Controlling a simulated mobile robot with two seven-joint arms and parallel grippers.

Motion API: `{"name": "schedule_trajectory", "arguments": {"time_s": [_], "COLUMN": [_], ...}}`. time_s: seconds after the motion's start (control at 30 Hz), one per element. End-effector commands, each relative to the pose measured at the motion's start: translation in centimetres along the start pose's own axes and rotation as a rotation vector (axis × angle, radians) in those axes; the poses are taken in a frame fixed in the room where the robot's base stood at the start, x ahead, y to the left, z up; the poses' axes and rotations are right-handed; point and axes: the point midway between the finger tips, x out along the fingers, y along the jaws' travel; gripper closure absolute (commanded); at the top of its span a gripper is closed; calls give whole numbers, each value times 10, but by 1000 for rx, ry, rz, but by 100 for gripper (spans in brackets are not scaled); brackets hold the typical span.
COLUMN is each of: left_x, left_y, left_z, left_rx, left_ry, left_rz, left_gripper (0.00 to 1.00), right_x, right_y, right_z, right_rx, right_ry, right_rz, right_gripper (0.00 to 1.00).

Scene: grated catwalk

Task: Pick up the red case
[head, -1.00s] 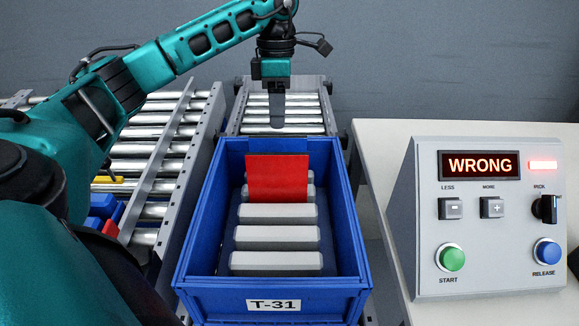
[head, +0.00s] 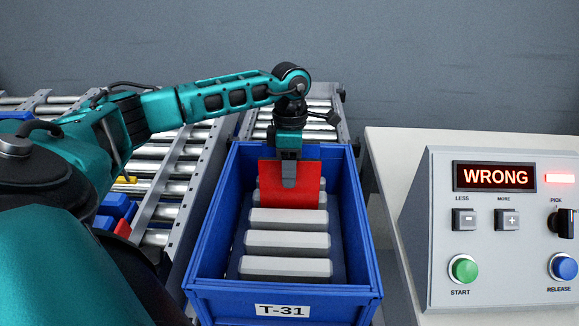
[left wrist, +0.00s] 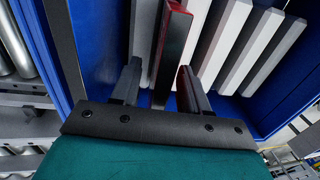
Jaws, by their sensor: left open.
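The red case (head: 309,186) stands upright near the far end of a blue tote (head: 325,293) labelled T-31, among light grey ribs. My left gripper (head: 289,182) is over the case from above, its fingers overlapping the case's upper middle. In the left wrist view the case (left wrist: 172,45) shows edge-on between the two spread fingers of the left gripper (left wrist: 160,80). The jaws are open, with a gap beside the case. The lower part of the case is hidden among the ribs. My right gripper is not in view.
A control panel (head: 505,235) reading WRONG stands on a pale table (head: 385,165) at the right. Roller conveyors (head: 155,170) lie left of and behind the tote. Blue blocks (head: 115,207) and a red piece sit at the left. The tote walls surround the case.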

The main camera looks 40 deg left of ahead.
Motion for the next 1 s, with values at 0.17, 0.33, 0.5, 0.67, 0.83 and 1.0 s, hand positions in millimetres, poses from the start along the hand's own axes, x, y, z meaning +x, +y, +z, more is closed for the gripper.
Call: {"name": "schedule_trajectory", "arguments": {"time_s": [0.17, 0.33, 0.5, 0.67, 0.83, 1.0], "left_x": [0, 0, 0, -1, -1, -1], "left_y": [0, 0, 0, 0, 0, 0], "left_z": [0, 0, 0, 0, 0, 0], "left_rx": [0, 0, 0, 0, 0, 0], "left_ry": [0, 0, 0, 0, 0, -1], "left_rz": [0, 0, 0, 0, 0, 1], "left_gripper": [57, 74, 90, 100, 100, 100], "right_x": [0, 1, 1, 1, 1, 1], "right_y": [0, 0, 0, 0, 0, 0], "right_z": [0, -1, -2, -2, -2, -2], "right_rx": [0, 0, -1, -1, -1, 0], "right_ry": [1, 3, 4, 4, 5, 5], "right_rz": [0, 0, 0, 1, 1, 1], "right_gripper": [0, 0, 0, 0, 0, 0]}}
